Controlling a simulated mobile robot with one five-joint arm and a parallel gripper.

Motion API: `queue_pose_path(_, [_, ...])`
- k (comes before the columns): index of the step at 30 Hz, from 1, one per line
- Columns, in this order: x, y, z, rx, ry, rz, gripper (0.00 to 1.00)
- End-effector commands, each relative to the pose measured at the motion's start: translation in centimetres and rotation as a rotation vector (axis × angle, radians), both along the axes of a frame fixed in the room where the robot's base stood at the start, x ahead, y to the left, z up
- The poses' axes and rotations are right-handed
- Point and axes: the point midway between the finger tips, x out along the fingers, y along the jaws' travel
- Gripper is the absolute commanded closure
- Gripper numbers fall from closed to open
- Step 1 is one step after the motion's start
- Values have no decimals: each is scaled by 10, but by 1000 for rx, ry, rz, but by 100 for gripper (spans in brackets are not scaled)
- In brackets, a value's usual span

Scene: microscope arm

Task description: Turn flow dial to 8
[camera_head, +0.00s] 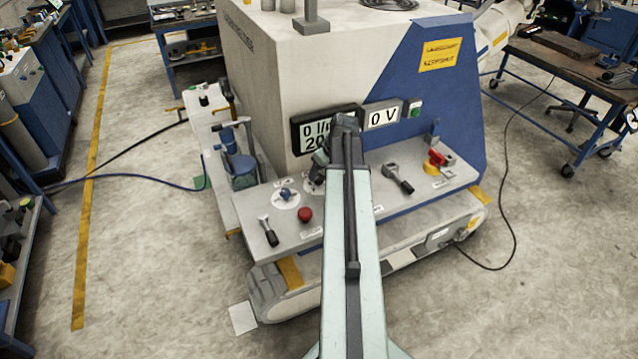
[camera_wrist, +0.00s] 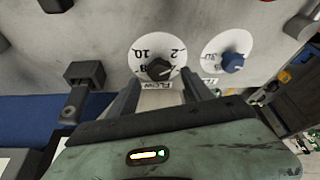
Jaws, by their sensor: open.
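The flow dial (camera_wrist: 159,69) is a black knob on a white round scale, with the label FLOW (camera_wrist: 150,86) below it in the wrist view. The numbers 10, 2 and 8 are readable on the scale; the knob's exact setting is too small to tell. My gripper (camera_wrist: 161,80) is open, its dark fingertips on either side of the knob's lower part; I cannot tell whether they touch it. In the head view my arm mostly hides the dial. The display (camera_head: 315,136) reads 0 on its top line and 20 below, partly covered by my gripper (camera_head: 322,164).
A blue dial (camera_wrist: 232,62) on a white scale sits beside the flow dial; it also shows in the head view (camera_head: 286,195). A black lever (camera_head: 268,231), a red button (camera_head: 305,214), another lever (camera_head: 398,178) and a red-yellow switch (camera_head: 436,160) share the sloping panel (camera_head: 350,205).

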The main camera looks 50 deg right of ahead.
Motion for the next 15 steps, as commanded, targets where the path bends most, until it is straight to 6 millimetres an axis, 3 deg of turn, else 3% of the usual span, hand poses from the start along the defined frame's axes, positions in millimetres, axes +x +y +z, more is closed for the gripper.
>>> queue_pose_path(1, [4, -1, -18, 0, 0, 0, 41])
queue_pose_path(3, [8, -2, -26, 0, 0, 0, 41])
queue_pose_path(13, [11, -2, -27, -1, 0, -1, 41])
queue_pose_path(15, [11, -2, -27, 0, 1, -1, 61])
